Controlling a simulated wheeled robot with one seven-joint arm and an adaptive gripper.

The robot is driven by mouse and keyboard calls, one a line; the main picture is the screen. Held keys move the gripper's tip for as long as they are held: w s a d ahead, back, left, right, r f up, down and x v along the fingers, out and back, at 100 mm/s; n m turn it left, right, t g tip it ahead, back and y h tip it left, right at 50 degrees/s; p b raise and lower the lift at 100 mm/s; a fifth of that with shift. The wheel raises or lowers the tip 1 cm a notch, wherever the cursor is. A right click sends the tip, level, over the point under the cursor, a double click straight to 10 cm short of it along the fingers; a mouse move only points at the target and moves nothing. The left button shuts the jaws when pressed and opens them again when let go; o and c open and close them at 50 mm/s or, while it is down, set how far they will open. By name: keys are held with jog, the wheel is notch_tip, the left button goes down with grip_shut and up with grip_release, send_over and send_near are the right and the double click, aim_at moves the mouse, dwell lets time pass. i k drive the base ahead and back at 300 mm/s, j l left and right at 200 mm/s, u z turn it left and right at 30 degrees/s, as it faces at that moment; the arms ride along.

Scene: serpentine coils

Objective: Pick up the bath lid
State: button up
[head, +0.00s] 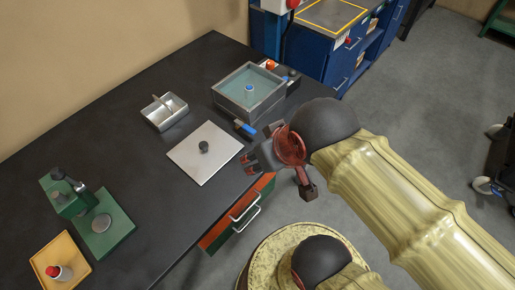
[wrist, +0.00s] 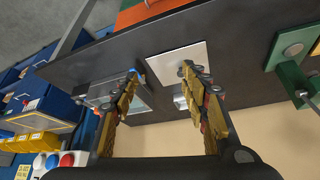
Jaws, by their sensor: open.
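The bath lid (head: 190,165), a flat square pale metal plate with a round black knob (head: 204,147) in its middle, lies flat on the dark bench. The open water bath (head: 270,104), a square metal tank with bluish water, stands behind it to the right. My gripper (head: 248,164) is open and empty, just right of the lid and apart from the knob. In the wrist view the lid (wrist: 165,66) shows beyond and between my open fingers (wrist: 160,75). The right finger partly covers it there, and the left finger partly covers the bath.
A small steel tray (head: 157,122) sits left of the bath. A green stand (head: 105,225) and an orange tray (head: 47,275) with a red-capped bottle are at the left. The bench's front edge runs beneath my gripper.

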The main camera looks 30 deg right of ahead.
aim_at(202, 153)
jog(key=l+u, duration=0.2)
jog(key=l, duration=1.25)
jog(key=i, duration=0.05)
